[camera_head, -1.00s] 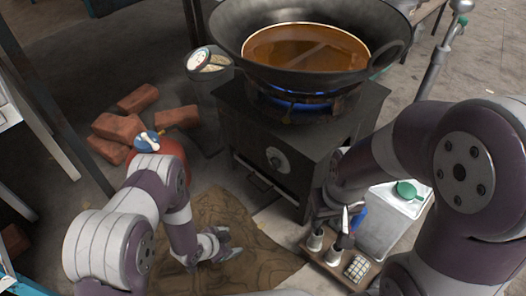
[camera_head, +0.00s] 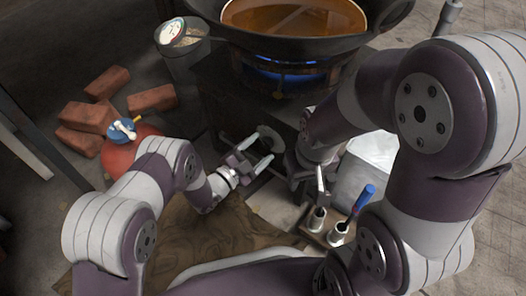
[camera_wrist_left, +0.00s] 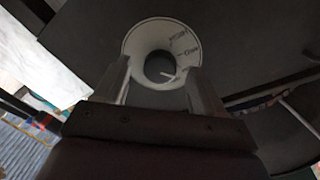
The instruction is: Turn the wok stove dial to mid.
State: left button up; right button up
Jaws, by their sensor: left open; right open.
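The stove dial (camera_head: 270,138) is on the dark front of the wok stove (camera_head: 222,100). In the left wrist view it is a white ring with dark markings (camera_wrist_left: 134,47) around a dark knob (camera_wrist_left: 157,67). A short white pointer mark on the knob points to the lower right. My left gripper (camera_head: 258,151) is open in front of the dial. In the left wrist view its fingers (camera_wrist_left: 162,84) stand on either side of the knob; I cannot tell whether they touch it. My right gripper (camera_head: 304,172) is at the stove's right side, partly hidden by its arm.
A wok (camera_head: 385,25) of orange-brown liquid sits over a blue flame (camera_head: 290,78). Bricks (camera_head: 88,117) and a red gas cylinder (camera_head: 117,156) stand at the left. A tool holder (camera_head: 318,240) is below my right gripper. Brown matting (camera_head: 205,240) covers the floor in front.

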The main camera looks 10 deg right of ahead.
pick_arm(q)
jog(key=shift+w+d+f, duration=0.1)
jog(key=shift+w+d, duration=0.15)
jog(key=shift+d, duration=0.35)
jog(key=shift+d+r, duration=0.3)
jog(key=shift+r, duration=0.05)
pick_arm(e)
jog(key=shift+s+d+f, duration=0.1)
jog(key=shift+s+f, duration=0.1)
jog(key=shift+f, duration=0.35)
pick_arm(q)
jog(key=shift+a, duration=0.1)
jog(key=c, duration=1.1)
jog(key=shift+o, duration=0.2)
jog(key=shift+w, duration=0.1)
